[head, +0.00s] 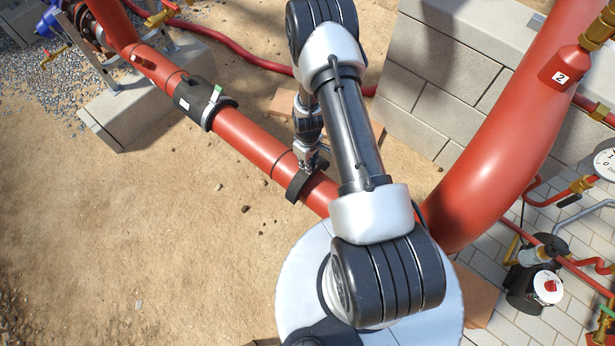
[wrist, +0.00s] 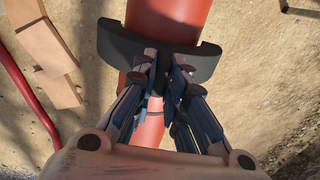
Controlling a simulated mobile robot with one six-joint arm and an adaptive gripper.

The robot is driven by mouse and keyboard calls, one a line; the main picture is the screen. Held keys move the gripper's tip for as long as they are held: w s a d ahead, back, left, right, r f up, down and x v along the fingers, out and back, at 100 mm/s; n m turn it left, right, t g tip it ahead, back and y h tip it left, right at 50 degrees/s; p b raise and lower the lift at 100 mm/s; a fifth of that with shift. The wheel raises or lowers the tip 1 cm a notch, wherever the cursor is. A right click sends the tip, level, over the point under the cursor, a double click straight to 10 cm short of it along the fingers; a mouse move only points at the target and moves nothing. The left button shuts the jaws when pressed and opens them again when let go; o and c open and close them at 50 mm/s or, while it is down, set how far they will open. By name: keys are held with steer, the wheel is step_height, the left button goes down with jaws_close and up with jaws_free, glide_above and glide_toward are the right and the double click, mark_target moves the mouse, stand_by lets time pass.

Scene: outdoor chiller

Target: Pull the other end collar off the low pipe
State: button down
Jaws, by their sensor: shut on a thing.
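The low red pipe (head: 247,136) runs diagonally from the upper left down to beneath my arm. A black, curved end collar (head: 297,186) sits at the pipe near my arm. In the wrist view the collar (wrist: 118,42) lies across the red pipe (wrist: 168,14) as an arc with both ends showing. My gripper (head: 308,166) comes down from above at the pipe. In the wrist view its fingers (wrist: 164,68) are closed on the middle of the collar. The fingers hide that part, and I cannot tell whether the collar still touches the pipe.
A black sleeve (head: 199,101) with white and green tags surrounds the pipe farther up. A thick red pipe (head: 507,135) rises on the right beside a block wall (head: 440,75). Terracotta tiles (wrist: 50,50) and a thin red hose (wrist: 28,105) lie left. Open sand lies left of the pipe.

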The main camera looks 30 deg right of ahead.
steer(key=shift+r+p, duration=1.55)
steer(key=shift+r, duration=1.2)
steer(key=c, duration=2.2)
jaws_free()
steer(key=shift+c, duration=0.2)
jaws_close()
